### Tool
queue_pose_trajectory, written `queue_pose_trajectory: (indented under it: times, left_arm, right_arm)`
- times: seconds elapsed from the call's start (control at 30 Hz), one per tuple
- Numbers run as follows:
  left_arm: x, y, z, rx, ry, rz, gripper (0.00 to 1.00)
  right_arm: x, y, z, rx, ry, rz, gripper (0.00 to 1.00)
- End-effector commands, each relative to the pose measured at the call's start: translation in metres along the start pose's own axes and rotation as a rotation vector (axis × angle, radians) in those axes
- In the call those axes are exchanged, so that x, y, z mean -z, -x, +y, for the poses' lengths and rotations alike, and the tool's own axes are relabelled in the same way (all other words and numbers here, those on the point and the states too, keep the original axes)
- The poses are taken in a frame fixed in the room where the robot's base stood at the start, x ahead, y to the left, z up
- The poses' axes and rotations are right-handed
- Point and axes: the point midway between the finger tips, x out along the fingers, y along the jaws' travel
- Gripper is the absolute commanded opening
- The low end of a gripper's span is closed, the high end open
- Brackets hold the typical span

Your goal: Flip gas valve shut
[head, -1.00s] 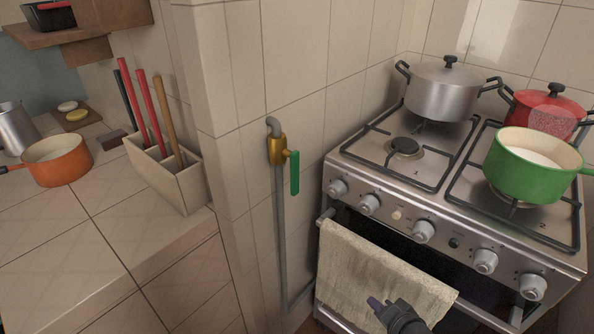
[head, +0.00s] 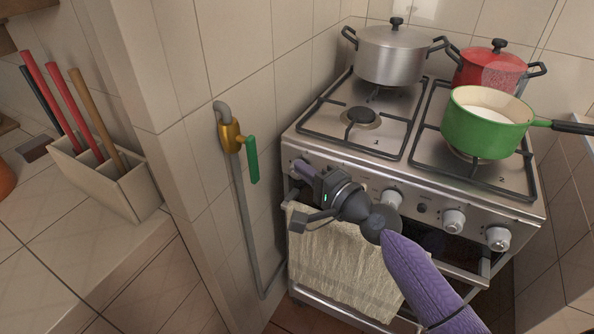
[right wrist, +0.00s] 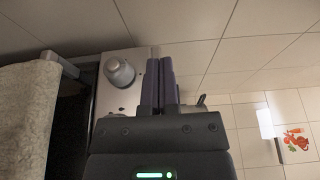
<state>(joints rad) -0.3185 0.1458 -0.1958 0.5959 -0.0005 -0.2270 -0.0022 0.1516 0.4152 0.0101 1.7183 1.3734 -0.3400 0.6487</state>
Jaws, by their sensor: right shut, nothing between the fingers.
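The gas valve (head: 231,139) is a brass body on a grey pipe on the tiled wall, left of the stove. Its green handle (head: 252,160) hangs down, roughly along the pipe. My right gripper (head: 299,168) is in front of the stove's left front corner, to the right of the green handle and apart from it. Its purple fingers point toward the wall and are shut and empty. In the right wrist view the shut fingers (right wrist: 160,82) show beside a stove knob (right wrist: 119,70); the valve is not clearly visible there. My left gripper is not in view.
The stove (head: 340,150) carries a silver pot (head: 390,58), a red pot (head: 480,72) and a green saucepan (head: 478,130). A towel (head: 335,255) hangs on the oven handle. A utensil box (head: 125,192) stands on the counter at left. The wall around the valve is clear.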

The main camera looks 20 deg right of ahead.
Motion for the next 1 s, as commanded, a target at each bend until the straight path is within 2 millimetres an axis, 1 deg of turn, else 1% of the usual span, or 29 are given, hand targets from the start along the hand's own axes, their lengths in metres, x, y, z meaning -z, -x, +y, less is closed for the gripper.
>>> queue_pose_trajectory:
  times: [0.03, 0.3, 0.33, 0.4, 0.5, 0.6, 0.83, 1.0]
  left_arm:
    - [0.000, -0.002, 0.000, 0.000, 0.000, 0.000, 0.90]
    - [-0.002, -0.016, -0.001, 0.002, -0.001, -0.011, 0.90]
    - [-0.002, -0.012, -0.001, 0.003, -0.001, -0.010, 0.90]
    - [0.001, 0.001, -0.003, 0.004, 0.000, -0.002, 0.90]
    - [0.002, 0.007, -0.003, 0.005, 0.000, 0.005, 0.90]
    - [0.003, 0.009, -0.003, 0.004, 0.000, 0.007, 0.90]
    - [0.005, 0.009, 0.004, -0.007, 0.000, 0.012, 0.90]
    - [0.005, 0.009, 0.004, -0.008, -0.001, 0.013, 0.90]
  right_arm:
    - [0.001, -0.012, 0.000, 0.003, -0.002, 0.001, 0.00]
    - [0.000, -0.071, 0.003, 0.000, -0.002, -0.001, 0.00]
    - [-0.003, -0.072, 0.001, -0.001, -0.002, -0.002, 0.00]
    - [-0.017, -0.066, -0.004, 0.000, -0.002, -0.002, 0.00]
    - [-0.029, -0.061, -0.003, 0.000, -0.001, -0.002, 0.00]
    - [-0.035, -0.058, -0.002, 0.000, -0.001, 0.000, 0.00]
    - [-0.038, -0.057, 0.001, -0.001, 0.000, 0.000, 0.00]
    - [-0.038, -0.057, 0.001, -0.002, -0.001, 0.000, 0.00]
